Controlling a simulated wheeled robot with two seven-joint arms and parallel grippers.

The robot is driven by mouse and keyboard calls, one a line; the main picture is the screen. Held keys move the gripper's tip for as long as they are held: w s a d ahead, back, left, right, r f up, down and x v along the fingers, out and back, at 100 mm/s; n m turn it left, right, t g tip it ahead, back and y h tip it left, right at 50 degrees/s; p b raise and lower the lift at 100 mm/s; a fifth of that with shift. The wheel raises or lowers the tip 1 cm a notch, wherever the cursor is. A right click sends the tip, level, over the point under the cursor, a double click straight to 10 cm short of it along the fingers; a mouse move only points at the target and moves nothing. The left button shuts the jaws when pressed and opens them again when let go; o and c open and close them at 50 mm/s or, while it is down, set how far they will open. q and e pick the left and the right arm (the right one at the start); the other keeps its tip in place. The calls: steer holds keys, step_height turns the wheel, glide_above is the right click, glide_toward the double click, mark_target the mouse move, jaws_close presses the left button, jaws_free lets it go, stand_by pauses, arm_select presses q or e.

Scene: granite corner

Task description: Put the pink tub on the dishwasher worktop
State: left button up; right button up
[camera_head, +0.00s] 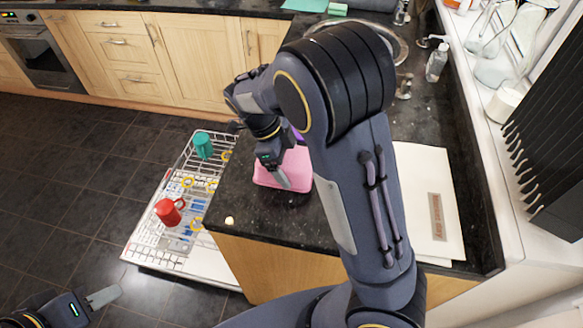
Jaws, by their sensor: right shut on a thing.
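The pink tub (298,179) is over the dark granite worktop (262,214) beside the open dishwasher. My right arm hides part of it. My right gripper (283,179) is shut on the tub, with a pale finger against its near side. A dark shadow lies just below the tub; I cannot tell whether it touches the worktop. My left gripper (104,297) is low at the left, over the floor and away from the tub.
The pulled-out dishwasher rack (150,228) holds a red mug (168,212), a teal cup (203,145) and several coloured rings. A small pale-yellow thing (229,220) lies near the worktop edge. A white board (432,185) lies to the right. A sink is behind my arm.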

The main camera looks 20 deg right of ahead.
steer(key=shift+d+f, duration=0.45)
steer(key=shift+f, duration=1.75)
